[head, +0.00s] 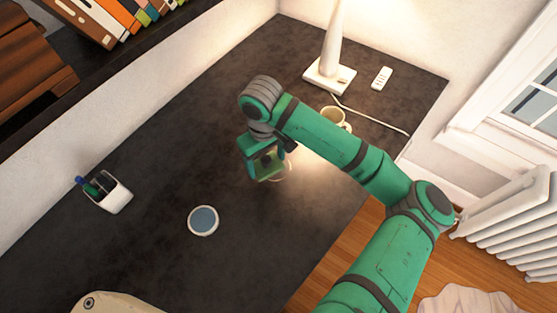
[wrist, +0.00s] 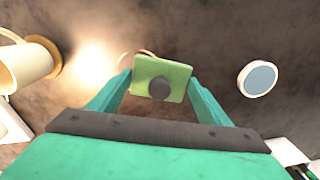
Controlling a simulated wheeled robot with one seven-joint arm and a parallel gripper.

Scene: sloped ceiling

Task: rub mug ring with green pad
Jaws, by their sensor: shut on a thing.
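The mug ring (head: 289,170) is a pale curved mark, partly hidden by the pad and gripper. In the wrist view a bit of the ring (wrist: 125,57) shows just beyond the pad. A cream mug (head: 342,126) stands nearby, partly behind my arm; it also shows in the wrist view (wrist: 25,67).
A white lamp (head: 327,76) and a small white remote-like strip (head: 381,77) are at the back, with a cable running to the desk edge. A round blue-topped disc (head: 203,221) and a pen cup (head: 115,197) stand to the left.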

